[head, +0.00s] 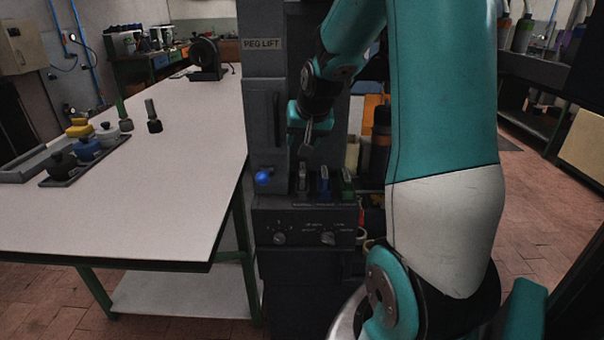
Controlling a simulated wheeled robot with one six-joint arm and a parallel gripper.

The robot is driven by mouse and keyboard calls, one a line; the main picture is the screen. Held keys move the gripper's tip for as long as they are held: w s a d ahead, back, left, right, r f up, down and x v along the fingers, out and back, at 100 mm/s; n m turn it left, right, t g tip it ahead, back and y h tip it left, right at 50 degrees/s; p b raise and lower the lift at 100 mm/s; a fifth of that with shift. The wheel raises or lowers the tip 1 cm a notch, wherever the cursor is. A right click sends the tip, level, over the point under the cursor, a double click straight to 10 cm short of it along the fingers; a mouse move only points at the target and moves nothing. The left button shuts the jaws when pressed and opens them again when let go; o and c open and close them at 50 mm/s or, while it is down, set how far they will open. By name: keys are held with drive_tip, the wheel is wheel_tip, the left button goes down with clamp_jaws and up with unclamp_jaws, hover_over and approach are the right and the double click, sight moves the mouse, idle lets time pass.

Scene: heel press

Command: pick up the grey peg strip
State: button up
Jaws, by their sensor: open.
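The grey peg strip (302,182) stands upright in the holder on the front of the peg lift, leftmost of three strips. A blue strip (324,183) and a green strip (347,185) stand to its right. My gripper (307,148) is open and points down just above the grey strip. It looks empty, with a small gap to the strip's top. The far finger is partly hidden, and the lower ends of the strips are hidden in the holder.
The peg lift (263,75) rises behind my gripper, with a blue ball knob (262,178) at left and a dial panel (305,228) below. The white table (200,160) at left carries a tray (75,174) of lidded pots.

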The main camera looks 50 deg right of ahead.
drive_tip(key=d+f+m, duration=0.1)
drive_tip(key=d, duration=0.3)
drive_tip(key=p, duration=0.1)
approach(303, 169)
drive_tip(key=a+x, duration=0.1)
drive_tip(key=x, duration=0.2)
drive_tip(key=shift+h, duration=0.3)
drive_tip(key=x, duration=0.2)
drive_tip(key=p+x, duration=0.1)
drive_tip(key=x, duration=0.4)
drive_tip(key=shift+d+r, duration=0.15)
drive_tip(key=shift+d, duration=0.2)
drive_tip(key=shift+s, duration=0.1)
drive_tip(key=shift+c, duration=0.2)
clamp_jaws()
